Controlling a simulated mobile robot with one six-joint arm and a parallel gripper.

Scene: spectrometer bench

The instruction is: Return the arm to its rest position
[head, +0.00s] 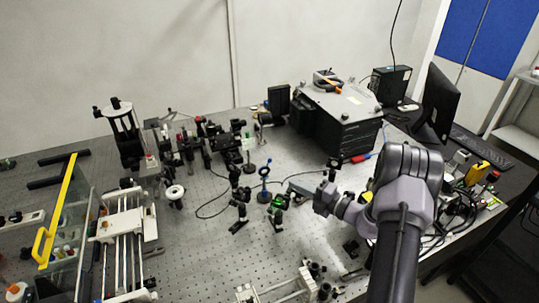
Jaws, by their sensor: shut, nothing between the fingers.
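My arm reaches in from the bottom right of the head view, and its bulky grey joint stands above the right part of the bench. My gripper (300,188) points left over the middle of the bench, close to the small optic mounts. It is shut and holds nothing. The fingertips are small in this view, and I cannot tell their height above the bench.
The perforated bench (205,262) carries several dark optic posts, a blue ring mount (264,183) and a green-lit mount (278,202). A large dark box (340,120) and a monitor (440,105) stand behind. A yellow-handled panel (58,220) stands left. Cables crowd the right.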

